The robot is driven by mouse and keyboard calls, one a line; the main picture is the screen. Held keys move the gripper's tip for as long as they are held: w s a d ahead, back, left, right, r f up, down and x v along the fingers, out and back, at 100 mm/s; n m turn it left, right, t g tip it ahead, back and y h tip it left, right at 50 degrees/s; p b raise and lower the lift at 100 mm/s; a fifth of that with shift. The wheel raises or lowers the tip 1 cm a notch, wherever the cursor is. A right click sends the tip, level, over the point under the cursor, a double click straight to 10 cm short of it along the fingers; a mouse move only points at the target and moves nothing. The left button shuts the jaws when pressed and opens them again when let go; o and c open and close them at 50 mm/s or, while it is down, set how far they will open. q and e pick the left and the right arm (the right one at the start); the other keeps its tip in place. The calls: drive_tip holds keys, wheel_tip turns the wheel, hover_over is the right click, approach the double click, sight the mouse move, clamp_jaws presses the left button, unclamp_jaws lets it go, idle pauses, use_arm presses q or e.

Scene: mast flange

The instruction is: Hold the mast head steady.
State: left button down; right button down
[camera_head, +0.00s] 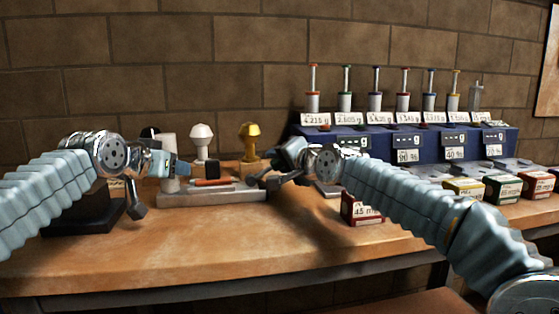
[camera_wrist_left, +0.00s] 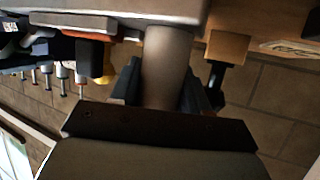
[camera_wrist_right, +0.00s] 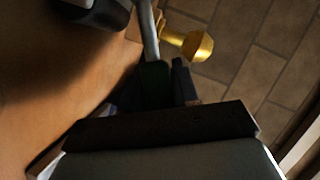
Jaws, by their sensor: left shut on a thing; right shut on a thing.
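A pale grey mast (camera_head: 168,150) stands upright at the left end of a grey base plate (camera_head: 225,197). My left gripper (camera_head: 181,168) is shut around it; in the left wrist view the mast (camera_wrist_left: 167,65) sits between the two fingers (camera_wrist_left: 160,92), below the plate's edge (camera_wrist_left: 110,10). My right gripper (camera_head: 265,180) is at the plate's right end.
A white knob (camera_head: 202,132) and a gold knob (camera_head: 249,131) stand behind the plate. An orange-red piece (camera_head: 212,182) lies on the plate. A dark red labelled box (camera_head: 362,210) and a blue rack (camera_head: 400,148) are at right. The front middle of the table is clear.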

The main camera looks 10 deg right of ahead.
use_arm(q)
drive_tip(key=shift+r, duration=0.1)
use_arm(e)
drive_tip(key=a+r+n+h, duration=0.1)
drive_tip(key=n, duration=0.1)
drive_tip(key=a+r+n+h, duration=0.1)
drive_tip(key=a+n, duration=0.1)
drive_tip(key=a+r+n+g+h, duration=0.1)
drive_tip(key=n, duration=0.1)
drive_tip(key=shift+a+r+h, duration=0.3)
drive_tip(key=shift+h, duration=0.1)
drive_tip(key=shift+a+r+n+h, duration=0.2)
drive_tip(key=shift+a+n+h, duration=0.6)
drive_tip(key=shift+a+n, duration=0.4)
drive_tip(key=c, duration=1)
unclamp_jaws()
drive_tip(key=shift+o, duration=0.4)
drive_tip(key=shift+s, duration=0.1)
